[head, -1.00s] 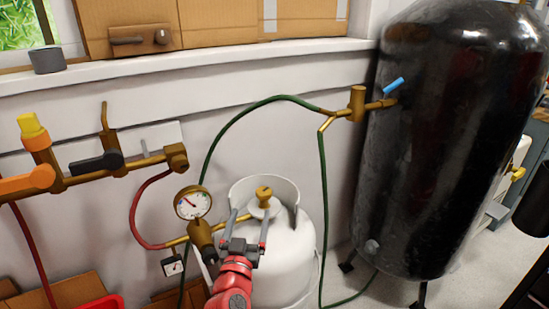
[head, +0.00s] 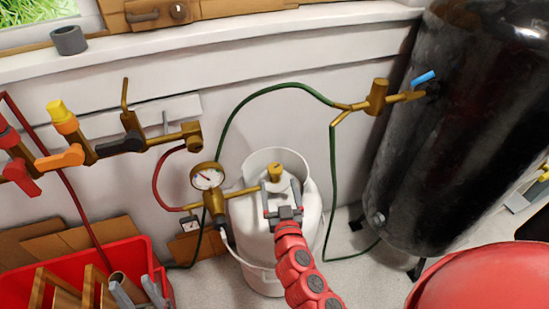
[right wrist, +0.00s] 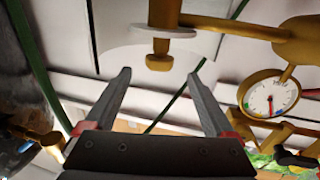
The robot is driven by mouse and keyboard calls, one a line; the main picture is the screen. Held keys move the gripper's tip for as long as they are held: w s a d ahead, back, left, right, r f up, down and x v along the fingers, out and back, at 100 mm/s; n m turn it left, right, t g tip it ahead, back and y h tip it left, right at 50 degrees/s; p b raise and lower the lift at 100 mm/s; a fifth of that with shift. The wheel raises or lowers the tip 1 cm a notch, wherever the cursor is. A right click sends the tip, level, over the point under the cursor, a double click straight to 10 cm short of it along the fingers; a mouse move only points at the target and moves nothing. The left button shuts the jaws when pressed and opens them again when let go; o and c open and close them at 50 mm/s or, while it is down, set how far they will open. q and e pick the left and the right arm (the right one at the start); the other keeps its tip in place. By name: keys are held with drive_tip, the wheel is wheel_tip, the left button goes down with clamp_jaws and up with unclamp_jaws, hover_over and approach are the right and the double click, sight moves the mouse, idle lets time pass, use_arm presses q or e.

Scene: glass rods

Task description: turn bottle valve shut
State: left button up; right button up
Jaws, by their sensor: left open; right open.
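The white gas bottle (head: 265,245) stands on the floor against the wall. Its brass valve knob (head: 275,172) sits on top, inside the white collar. A brass pipe runs left from it to the pressure gauge (head: 208,177). My right gripper (head: 281,192) is open and close to the knob, on its near side. In the right wrist view the brass knob (right wrist: 160,61) appears upside down, just beyond and between the open fingertips (right wrist: 160,77), with no clear contact. My left gripper (head: 140,290) is open and empty at the bottom left, over the red bin.
A red bin (head: 60,268) with wooden pieces stands at lower left. A brass manifold (head: 105,142) with several levers is on the wall. A large black tank (head: 430,150) stands at right. A green hose (head: 333,180) loops between tank fitting and bottle area.

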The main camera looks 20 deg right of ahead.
sight(277, 163)
drive_tip(key=w, duration=0.3)
drive_tip(key=w+d, duration=0.1)
drive_tip(key=w, duration=0.2)
drive_tip(key=w+p, duration=0.1)
drive_tip(key=w, duration=0.3)
drive_tip(key=shift+d, duration=0.4)
drive_tip(key=c, duration=1.4)
drive_tip(key=m+h+b, duration=0.1)
drive_tip(key=h+b, duration=0.1)
drive_tip(key=b, duration=0.2)
drive_tip(key=m+g+h+b, duration=0.1)
drive_tip(key=h+b, duration=0.1)
drive_tip(key=b, duration=0.1)
drive_tip(key=m+g+h+b, duration=0.1)
drive_tip(key=m+b, duration=0.1)
drive_tip(key=b, duration=0.2)
drive_tip(key=shift+s+d+f+h+b, duration=0.1)
drive_tip(key=shift+d+f+h+b, duration=0.15)
drive_tip(key=shift+d+h+b, duration=0.15)
drive_tip(key=shift+s+d+r+m+g+h, duration=0.1)
drive_tip(key=shift+r+m+g+h, duration=0.05)
drive_tip(key=shift+m+g+h, duration=0.2)
drive_tip(key=shift+r, duration=0.1)
drive_tip(key=o, duration=1.4)
